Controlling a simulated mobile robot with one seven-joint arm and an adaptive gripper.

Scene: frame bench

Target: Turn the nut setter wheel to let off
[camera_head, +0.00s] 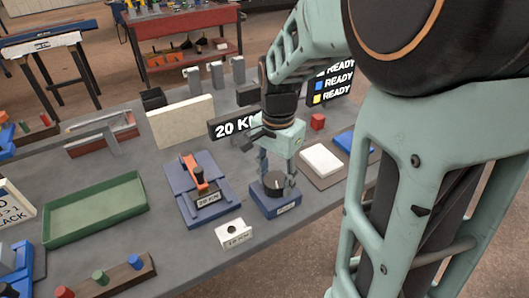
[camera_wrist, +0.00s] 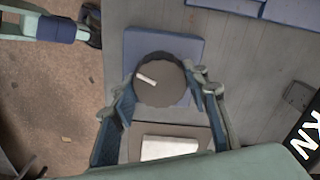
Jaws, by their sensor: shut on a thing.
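The nut setter wheel (camera_head: 274,180) is a dark round knob on a blue block with a small label on its front. In the wrist view the wheel (camera_wrist: 160,80) shows from above, with a pale pointer mark running toward its upper left part. My gripper (camera_head: 277,181) is over the block, pointing down, with its fingers on opposite sides of the wheel. In the wrist view my gripper (camera_wrist: 162,86) has one finger at each side of the wheel, shut on it. The exact finger contact is partly hidden.
A blue fixture with an orange lever (camera_head: 199,175) stands left of the wheel. A white pad (camera_head: 321,160) lies to the right. A 20 KN display (camera_head: 234,124) and a READY panel (camera_head: 333,84) stand behind. A green tray (camera_head: 96,208) is at left.

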